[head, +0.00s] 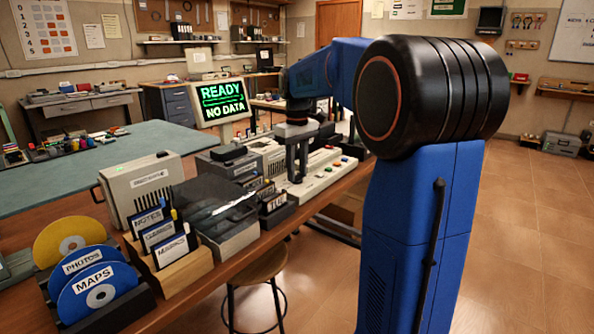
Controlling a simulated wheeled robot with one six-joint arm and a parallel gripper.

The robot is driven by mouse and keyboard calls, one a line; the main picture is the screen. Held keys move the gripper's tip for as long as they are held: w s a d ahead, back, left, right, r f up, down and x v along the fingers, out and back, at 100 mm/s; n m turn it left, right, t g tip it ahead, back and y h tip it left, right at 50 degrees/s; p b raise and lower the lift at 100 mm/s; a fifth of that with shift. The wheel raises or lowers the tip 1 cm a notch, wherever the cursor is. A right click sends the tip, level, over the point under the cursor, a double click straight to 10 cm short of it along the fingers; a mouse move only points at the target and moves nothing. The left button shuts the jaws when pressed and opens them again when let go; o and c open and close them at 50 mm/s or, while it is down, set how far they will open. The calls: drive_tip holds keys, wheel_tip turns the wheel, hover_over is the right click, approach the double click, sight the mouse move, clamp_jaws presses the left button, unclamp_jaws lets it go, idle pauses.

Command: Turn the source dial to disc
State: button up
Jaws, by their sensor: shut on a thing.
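My gripper (297,178) points straight down over a pale console (322,166) on the bench, with its dark fingers reaching the console's top. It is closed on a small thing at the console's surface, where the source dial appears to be. The fingers hide the dial, so its pointer and labels cannot be read.
Left of the console stand a grey device with a dark lid (222,226), a wooden holder (170,268) of labelled floppy disks, a beige drive box (140,190) and a rack of discs (95,290). A stool (258,268) stands at the bench front. Open floor lies right.

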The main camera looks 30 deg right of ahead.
sight(297, 174)
drive_tip(key=shift+n, duration=2)
drive_tip(key=o, duration=1)
drive_tip(key=shift+o, duration=0.2)
wheel_tip(297, 174, up, 17)
drive_tip(key=shift+r, duration=0.2)
